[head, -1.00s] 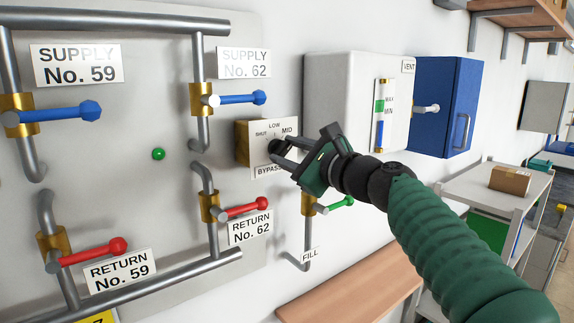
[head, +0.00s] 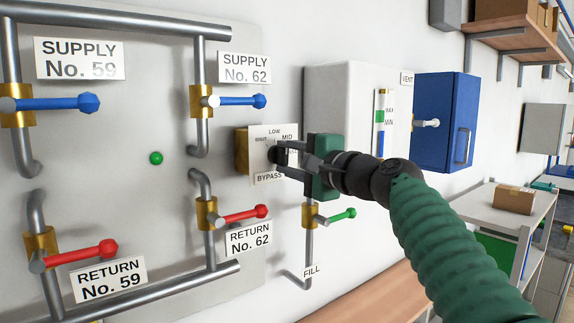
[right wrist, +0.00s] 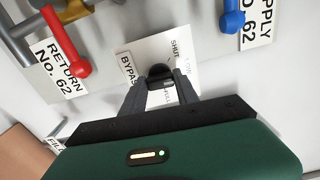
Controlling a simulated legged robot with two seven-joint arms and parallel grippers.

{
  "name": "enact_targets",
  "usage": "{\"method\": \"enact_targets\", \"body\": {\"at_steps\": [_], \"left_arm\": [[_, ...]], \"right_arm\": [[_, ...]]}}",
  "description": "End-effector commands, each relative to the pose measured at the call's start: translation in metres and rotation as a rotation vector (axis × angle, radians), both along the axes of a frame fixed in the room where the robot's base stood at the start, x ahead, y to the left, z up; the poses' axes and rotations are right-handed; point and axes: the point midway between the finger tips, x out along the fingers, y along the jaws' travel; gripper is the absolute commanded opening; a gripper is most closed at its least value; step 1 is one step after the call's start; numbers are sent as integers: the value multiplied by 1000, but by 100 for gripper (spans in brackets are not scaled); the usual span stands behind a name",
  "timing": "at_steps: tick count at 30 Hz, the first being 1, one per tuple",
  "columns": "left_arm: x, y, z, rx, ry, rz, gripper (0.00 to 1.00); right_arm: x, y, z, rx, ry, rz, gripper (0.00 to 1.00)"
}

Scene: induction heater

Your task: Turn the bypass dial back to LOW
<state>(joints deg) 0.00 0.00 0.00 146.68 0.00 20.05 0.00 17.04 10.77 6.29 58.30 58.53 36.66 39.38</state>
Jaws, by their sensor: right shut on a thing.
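The bypass dial (head: 274,155) is a black knob on a white plate marked SHUT, LOW, MID and BYPASS, fixed to a brass block (head: 241,152). My right gripper (head: 281,156) is shut on the knob. In the right wrist view the dark fingers (right wrist: 160,88) sit on both sides of the black knob (right wrist: 159,73). The knob's pointer is hidden by the fingers, so I cannot tell which mark it faces. Part of the plate's right side is also covered. My left gripper is not in view.
The blue SUPPLY No. 62 handle (head: 240,101) is above left of the dial and the red RETURN No. 62 handle (head: 244,215) below left. A green FILL handle (head: 338,216) is below my gripper. A white tank (head: 340,95) stands out from the wall at upper right.

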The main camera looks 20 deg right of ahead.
Motion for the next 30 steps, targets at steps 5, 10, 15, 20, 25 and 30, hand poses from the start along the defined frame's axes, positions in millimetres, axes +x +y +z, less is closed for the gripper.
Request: {"method": "enact_targets", "body": {"at_steps": [5, 10, 15, 20, 25, 30], "left_arm": [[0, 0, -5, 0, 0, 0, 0], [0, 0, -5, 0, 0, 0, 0], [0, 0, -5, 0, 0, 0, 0], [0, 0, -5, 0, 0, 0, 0], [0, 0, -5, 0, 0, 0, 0], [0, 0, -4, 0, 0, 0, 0]], "right_arm": [[2, 2, -10, -44, 4, 8, 0], [2, 2, -10, -58, 0, 9, 0], [3, 2, -10, -58, 0, 9, 0], [3, 2, -10, -57, 0, 9, 38], [2, 2, -8, -56, -5, 8, 58], [3, 1, -6, -56, -8, 6, 58]]}}
